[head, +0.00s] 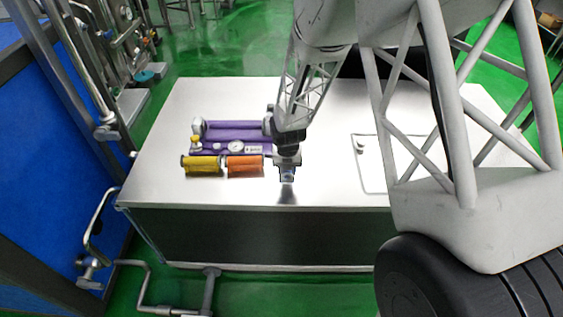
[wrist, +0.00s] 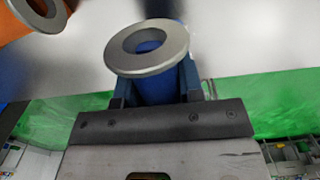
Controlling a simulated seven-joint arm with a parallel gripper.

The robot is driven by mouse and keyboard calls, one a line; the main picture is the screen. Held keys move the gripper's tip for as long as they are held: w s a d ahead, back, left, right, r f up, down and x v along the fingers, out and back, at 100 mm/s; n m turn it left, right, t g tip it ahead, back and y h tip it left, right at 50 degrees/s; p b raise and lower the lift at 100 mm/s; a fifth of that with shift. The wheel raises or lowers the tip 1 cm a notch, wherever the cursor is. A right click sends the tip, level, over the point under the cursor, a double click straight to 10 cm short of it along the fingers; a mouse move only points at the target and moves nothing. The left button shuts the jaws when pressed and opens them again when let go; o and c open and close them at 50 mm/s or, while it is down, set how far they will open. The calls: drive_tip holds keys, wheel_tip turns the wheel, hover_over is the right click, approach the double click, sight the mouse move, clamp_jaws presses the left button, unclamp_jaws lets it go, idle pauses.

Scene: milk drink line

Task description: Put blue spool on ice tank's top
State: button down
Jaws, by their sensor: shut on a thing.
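The blue spool (wrist: 150,68) shows in the wrist view with a grey ring-shaped flange toward the camera and a blue body behind it. My gripper (wrist: 157,90) is shut on it, with one dark finger on each side. In the head view, my gripper (head: 288,163) is low over the ice tank's bright metal top (head: 325,150), near its front edge. The spool is mostly hidden there, and I cannot tell whether it touches the top.
An orange spool (head: 244,166) and a yellow spool (head: 201,167) lie left of my gripper, in front of a purple unit (head: 232,131) with a gauge. A hatch outline (head: 372,192) with a small knob is at right. Bare metal lies between gripper and hatch.

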drive_tip(key=w, duration=0.2)
drive_tip(key=w+a, duration=0.1)
drive_tip(key=w, duration=0.1)
drive_tip(key=w+a, duration=0.1)
drive_tip(key=w, duration=0.2)
drive_tip(key=shift+w+f, duration=0.1)
drive_tip(key=shift+f, duration=0.2)
drive_tip(key=shift+f, duration=1.75)
drive_tip(key=shift+f, duration=0.15)
drive_tip(key=c, duration=0.8)
unclamp_jaws()
drive_tip(key=shift+o, duration=0.2)
wheel_tip(320, 180, up, 12)
